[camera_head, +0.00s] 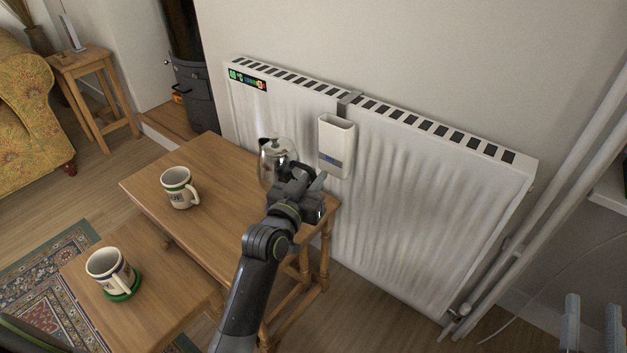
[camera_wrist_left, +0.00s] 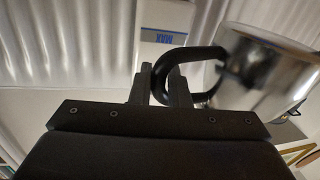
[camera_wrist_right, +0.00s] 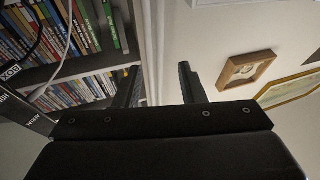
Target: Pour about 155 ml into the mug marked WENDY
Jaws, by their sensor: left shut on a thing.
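One white mug with a coloured band (camera_head: 177,189) stands on the same table. Another white mug (camera_head: 106,266) stands on a green coaster (camera_head: 122,290) nearer me. Their lettering is too small to read, so I cannot tell which says WENDY. My right gripper (camera_head: 592,322) is open and empty at bottom right.
A white radiator (camera_head: 420,190) stands behind the table (camera_head: 225,215), with a white holder (camera_head: 336,148) hung on it close to the pot. A lower wooden surface (camera_head: 170,300) bears the nearer mug. The right wrist view shows shelves of cases (camera_wrist_right: 75,35).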

